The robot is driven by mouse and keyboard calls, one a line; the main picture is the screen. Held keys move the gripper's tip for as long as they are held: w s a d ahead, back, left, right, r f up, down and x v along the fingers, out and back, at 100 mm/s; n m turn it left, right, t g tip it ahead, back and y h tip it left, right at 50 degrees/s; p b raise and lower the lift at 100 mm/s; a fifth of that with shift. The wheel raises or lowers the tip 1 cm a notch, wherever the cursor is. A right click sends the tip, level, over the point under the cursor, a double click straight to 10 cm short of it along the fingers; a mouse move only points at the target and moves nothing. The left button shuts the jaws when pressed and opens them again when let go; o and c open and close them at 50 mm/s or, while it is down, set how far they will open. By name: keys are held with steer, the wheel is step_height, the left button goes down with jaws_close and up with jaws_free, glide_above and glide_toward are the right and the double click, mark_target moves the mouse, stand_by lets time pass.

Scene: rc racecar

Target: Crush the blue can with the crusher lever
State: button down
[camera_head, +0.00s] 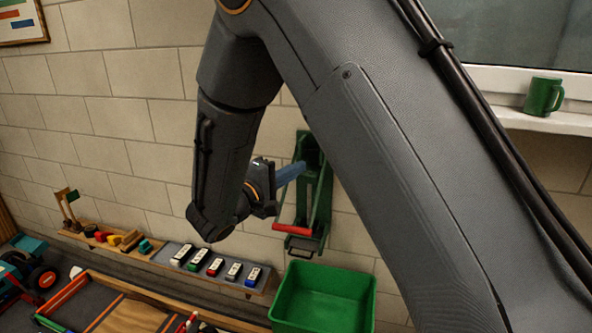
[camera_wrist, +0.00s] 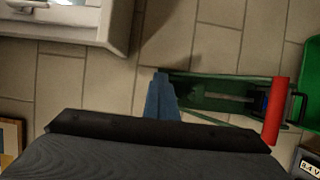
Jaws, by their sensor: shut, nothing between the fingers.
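The green can crusher (camera_head: 321,192) is fixed to the wall in the head view. Its lever ends in a red handle (camera_head: 292,230) low on the crusher's front; the handle also shows at the right in the wrist view (camera_wrist: 276,110). My gripper (camera_head: 301,168) has blue fingers, shut and empty, at the upper part of the crusher, above the red handle. In the wrist view the fingers (camera_wrist: 161,82) point at the crusher's upper end. I cannot tell whether they touch it.
A green bin (camera_head: 323,298) stands below the crusher. A shelf with several small labelled blocks (camera_head: 215,267) runs along the wall to the left. A green mug (camera_head: 543,96) stands on the windowsill (camera_head: 540,120) at right. My arm hides much of the middle.

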steer(key=c, duration=1.6)
jaws_free()
steer(key=shift+b+v, duration=1.35)
steer(key=shift+v, duration=2.6)
